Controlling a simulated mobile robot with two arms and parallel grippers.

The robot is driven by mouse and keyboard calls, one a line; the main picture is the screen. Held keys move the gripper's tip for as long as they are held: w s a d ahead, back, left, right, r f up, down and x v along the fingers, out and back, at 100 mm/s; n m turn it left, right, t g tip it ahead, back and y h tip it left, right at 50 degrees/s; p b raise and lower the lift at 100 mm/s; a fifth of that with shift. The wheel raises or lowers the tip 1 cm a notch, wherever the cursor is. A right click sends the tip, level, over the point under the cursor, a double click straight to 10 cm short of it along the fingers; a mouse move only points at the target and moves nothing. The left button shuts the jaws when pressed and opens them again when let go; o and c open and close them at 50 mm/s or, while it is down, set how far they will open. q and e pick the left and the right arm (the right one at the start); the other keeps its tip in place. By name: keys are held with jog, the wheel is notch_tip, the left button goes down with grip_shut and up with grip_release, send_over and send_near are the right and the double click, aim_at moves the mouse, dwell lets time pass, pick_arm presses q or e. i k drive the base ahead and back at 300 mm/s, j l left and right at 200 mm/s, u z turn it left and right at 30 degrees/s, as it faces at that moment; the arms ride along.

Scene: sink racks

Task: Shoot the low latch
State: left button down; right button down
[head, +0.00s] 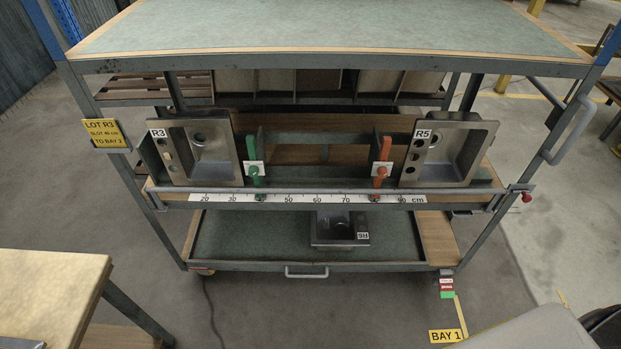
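A metal trolley holds a middle rack with a grey front bar (300,188) running across it. At the bar's right end is a small latch-like fitting with a red knob (526,197), by the trolley's right post. Whether its bolt is in or out is too small to tell. A sink marked R3 (205,150) leans on the rack at left, and one marked R5 (455,150) at right. A green-handled divider (254,172) and an orange-handled divider (381,172) stand between them. Neither of my grippers is in view.
A cm scale (330,199) runs below the bar. Another sink (340,230) lies on the lower shelf. A yellow card (106,133) reads LOT R3, TO BAY 2. A BAY 1 sign (447,336) is on the floor. A wood-topped table (50,285) stands front left.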

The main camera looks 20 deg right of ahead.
aim_at(526, 198)
jog(key=z, duration=2.05)
jog(key=u, duration=1.4)
jog(key=z, duration=1.4)
jog(key=i+l+u, duration=0.15)
jog(key=u, duration=0.15)
jog(key=i+l+u, duration=0.15)
jog(key=u, duration=0.2)
